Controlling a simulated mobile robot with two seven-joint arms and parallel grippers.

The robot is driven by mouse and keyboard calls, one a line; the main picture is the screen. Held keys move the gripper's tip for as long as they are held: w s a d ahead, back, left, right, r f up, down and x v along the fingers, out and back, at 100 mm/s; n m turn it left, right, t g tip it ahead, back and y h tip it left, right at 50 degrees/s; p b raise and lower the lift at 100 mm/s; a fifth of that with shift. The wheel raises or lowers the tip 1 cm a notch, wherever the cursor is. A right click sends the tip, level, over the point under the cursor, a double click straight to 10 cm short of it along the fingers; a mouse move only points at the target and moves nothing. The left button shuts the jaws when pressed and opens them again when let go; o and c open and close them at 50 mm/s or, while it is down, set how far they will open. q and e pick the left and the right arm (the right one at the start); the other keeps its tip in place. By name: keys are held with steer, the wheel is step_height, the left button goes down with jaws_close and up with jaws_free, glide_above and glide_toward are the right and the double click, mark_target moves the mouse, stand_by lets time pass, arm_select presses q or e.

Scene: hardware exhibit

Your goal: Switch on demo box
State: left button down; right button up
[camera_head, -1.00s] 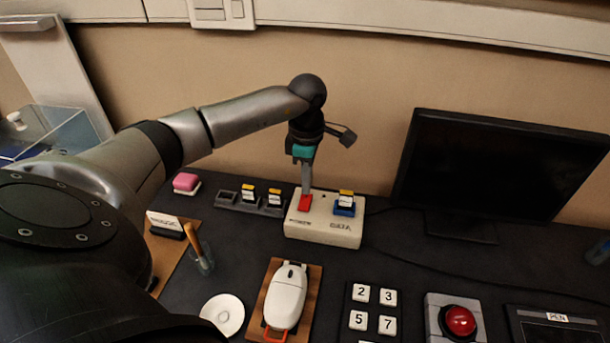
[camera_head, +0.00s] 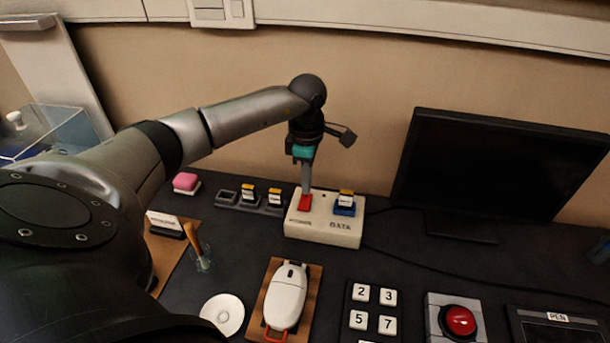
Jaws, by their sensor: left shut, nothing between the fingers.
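The demo box (camera_head: 318,231) is a cream box on the dark table, standing toward the back. A red switch (camera_head: 304,203) sits on its left part. A blue piece (camera_head: 345,208) with a yellow-topped tag sits on its right part, above the printed word DATA. My left gripper (camera_head: 306,192) points straight down over the box, shut and empty, its fingertips at the red switch. I cannot tell for sure whether they touch it or how far the switch is pressed. My right gripper is not in view.
A black monitor (camera_head: 490,165) stands at the right. In front are a white mouse-shaped device (camera_head: 286,295) on a wooden board, number keys (camera_head: 374,308) and a red button (camera_head: 459,321). A cable runs right from the box. A pink block (camera_head: 186,181) lies at the back left.

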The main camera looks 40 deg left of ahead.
arm_select(q)
steer(key=shift+f+b, duration=0.6)
steer(key=shift+f, duration=0.3)
steer(key=shift+r, duration=0.1)
steer(key=shift+r+p, duration=2.8)
steer(key=shift+r, duration=0.7)
steer(key=shift+s+f, duration=0.1)
